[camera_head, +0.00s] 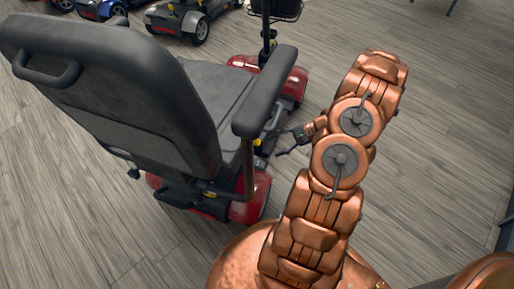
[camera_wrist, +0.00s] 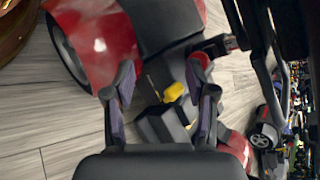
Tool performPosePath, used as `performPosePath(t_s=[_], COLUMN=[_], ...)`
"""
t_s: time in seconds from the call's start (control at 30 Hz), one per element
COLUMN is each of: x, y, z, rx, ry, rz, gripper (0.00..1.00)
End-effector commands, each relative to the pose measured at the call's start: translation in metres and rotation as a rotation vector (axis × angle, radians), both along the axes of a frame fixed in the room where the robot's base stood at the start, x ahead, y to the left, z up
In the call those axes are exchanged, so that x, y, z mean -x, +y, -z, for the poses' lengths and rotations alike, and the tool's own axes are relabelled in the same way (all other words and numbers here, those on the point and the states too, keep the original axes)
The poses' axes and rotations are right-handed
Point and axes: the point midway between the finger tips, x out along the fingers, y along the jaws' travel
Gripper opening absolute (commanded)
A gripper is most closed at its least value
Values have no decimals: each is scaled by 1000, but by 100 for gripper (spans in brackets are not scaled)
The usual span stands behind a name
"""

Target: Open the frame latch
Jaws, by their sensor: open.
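A red and black mobility scooter (camera_head: 150,105) stands before me, its grey seat back towards me. A small yellow part (camera_head: 257,142), which looks like the frame latch, shows low on its frame, past the armrest. My gripper (camera_head: 287,142) is beside the scooter's right side, pointing at that part. In the wrist view the two fingers of my gripper (camera_wrist: 164,66) are spread with nothing held. The yellow latch (camera_wrist: 173,92) shows between them, by a dark grey block (camera_wrist: 165,125). It appears apart from both fingers; the exact depth gap is unclear.
The scooter's armrest (camera_head: 265,92) rises close to my gripper. A red body panel (camera_wrist: 95,45) with a wheel lies beside the fingers in the wrist view. Other scooters (camera_head: 180,18) stand at the back left. The wooden floor (camera_head: 440,130) at right is clear.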

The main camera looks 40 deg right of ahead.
Motion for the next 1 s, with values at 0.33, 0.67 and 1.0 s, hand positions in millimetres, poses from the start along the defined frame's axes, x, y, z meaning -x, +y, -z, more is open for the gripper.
performPosePath(t_s=[0.33, 0.67, 1.0], x=[-39, -56, -75], y=[-12, -39, -32], z=[73, 111, 115], rx=[-396, -635, -669], ry=[-18, -58, -67], rz=[332, 537, 562], gripper=[56, 56, 56])
